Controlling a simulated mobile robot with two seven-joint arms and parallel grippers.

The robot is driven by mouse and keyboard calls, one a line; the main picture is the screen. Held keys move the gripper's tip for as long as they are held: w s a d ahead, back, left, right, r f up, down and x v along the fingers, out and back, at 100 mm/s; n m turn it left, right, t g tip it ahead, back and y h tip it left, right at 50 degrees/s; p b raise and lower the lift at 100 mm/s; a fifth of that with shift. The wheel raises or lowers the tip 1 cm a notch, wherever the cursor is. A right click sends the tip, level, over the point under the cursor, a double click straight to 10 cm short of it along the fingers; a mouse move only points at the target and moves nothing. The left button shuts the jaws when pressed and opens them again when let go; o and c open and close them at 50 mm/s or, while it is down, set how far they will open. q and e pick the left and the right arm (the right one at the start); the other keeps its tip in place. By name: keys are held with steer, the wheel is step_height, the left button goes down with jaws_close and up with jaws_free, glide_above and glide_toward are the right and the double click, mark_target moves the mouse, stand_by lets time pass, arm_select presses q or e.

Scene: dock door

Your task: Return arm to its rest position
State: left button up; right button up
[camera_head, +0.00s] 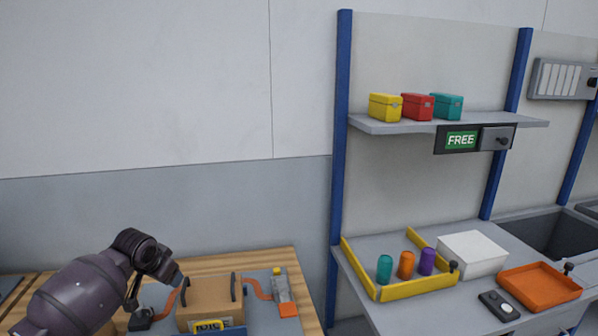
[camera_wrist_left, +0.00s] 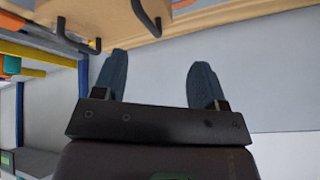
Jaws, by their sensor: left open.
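My left arm comes in from the lower left in the head view, with its gripper (camera_head: 172,274) above and left of a cardboard box (camera_head: 215,299). In the left wrist view the two dark blue fingers of this gripper (camera_wrist_left: 160,72) are spread apart with nothing between them. The box has two dark handles and sits on a wooden table (camera_head: 265,261). In the wrist view the dark handles show beyond the fingers, apart from them. My right gripper is in neither view.
An orange strap with a grey buckle (camera_head: 281,287) lies right of the box. A shelf (camera_head: 390,125) holds yellow, red and teal cases above a FREE sign (camera_head: 461,140). A counter carries a yellow-edged tray (camera_head: 418,287), a white box (camera_head: 472,252) and an orange tray (camera_head: 540,288).

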arm_select(q)
steer(key=s+d+f+m+t+h+b, duration=0.1)
steer(key=s+d+f+t+h, duration=0.3)
steer(key=s+d+t, duration=0.55)
steer(key=s+f+n+g+y, duration=0.1)
steer(key=s+f, duration=0.4)
steer(key=s, duration=0.4)
steer(key=s+a+f+n+g+y+b, duration=0.1)
steer(key=s+f, duration=0.5)
steer(key=s, duration=0.3)
steer(key=s+a+f+n+g+y, duration=0.1)
steer(key=s+f+n+g+y, duration=0.1)
steer(key=s+f, duration=0.3)
steer(key=s, duration=0.4)
steer(key=shift+s+f, duration=0.15)
steer(key=shift+s, duration=0.25)
